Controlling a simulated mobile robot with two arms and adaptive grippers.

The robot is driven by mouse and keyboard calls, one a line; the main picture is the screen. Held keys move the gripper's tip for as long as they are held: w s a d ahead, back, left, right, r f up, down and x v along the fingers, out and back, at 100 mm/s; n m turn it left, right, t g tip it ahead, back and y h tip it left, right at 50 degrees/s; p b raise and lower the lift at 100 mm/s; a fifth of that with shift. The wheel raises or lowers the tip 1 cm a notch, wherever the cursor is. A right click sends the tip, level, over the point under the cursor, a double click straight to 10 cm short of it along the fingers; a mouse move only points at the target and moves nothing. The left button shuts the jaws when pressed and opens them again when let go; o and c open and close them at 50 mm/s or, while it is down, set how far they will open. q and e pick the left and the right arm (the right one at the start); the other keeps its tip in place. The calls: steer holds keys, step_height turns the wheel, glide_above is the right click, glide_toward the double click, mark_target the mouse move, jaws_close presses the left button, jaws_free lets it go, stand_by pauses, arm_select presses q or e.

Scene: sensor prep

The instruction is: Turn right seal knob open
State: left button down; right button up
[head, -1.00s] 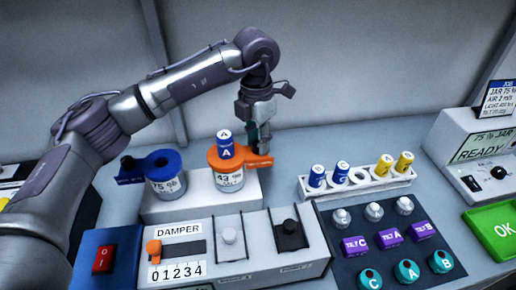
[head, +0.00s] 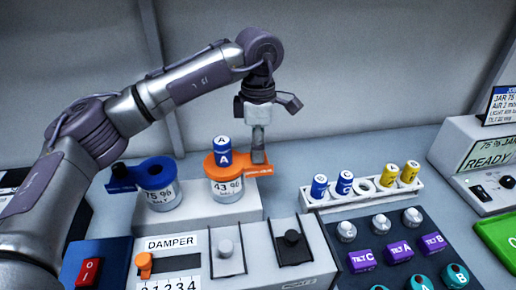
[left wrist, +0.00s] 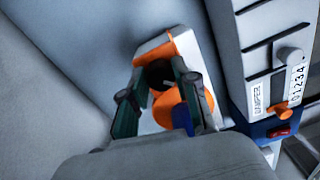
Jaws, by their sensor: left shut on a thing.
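The right jar (head: 226,188), marked 43 %, has an orange seal (head: 215,167) with an arm reaching right. A blue-and-white cartridge marked A (head: 222,147) stands upright in it. My left gripper (head: 259,156) points down at the end of that orange arm and hides the knob in the head view. In the left wrist view my left gripper (left wrist: 158,100) has its two fingers on either side of the dark knob (left wrist: 158,74), shut on it. The left jar (head: 160,198), marked 75 %, has a blue seal with a black knob (head: 119,171). My right gripper is out of view.
Both jars stand on a white block. In front is the damper panel (head: 172,243) with its orange slider and two lever slots. To the right are a white rack (head: 408,193) of blue and yellow cartridges, a button panel (head: 376,238) and a READY display box (head: 472,150).

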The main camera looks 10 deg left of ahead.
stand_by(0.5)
arm_select(q)
steer(key=c, duration=0.9)
jaws_free()
steer(key=shift+o, duration=0.2)
step_height(320, 180, up, 12)
steer(key=shift+w, duration=0.25)
steer(key=shift+f, duration=0.1)
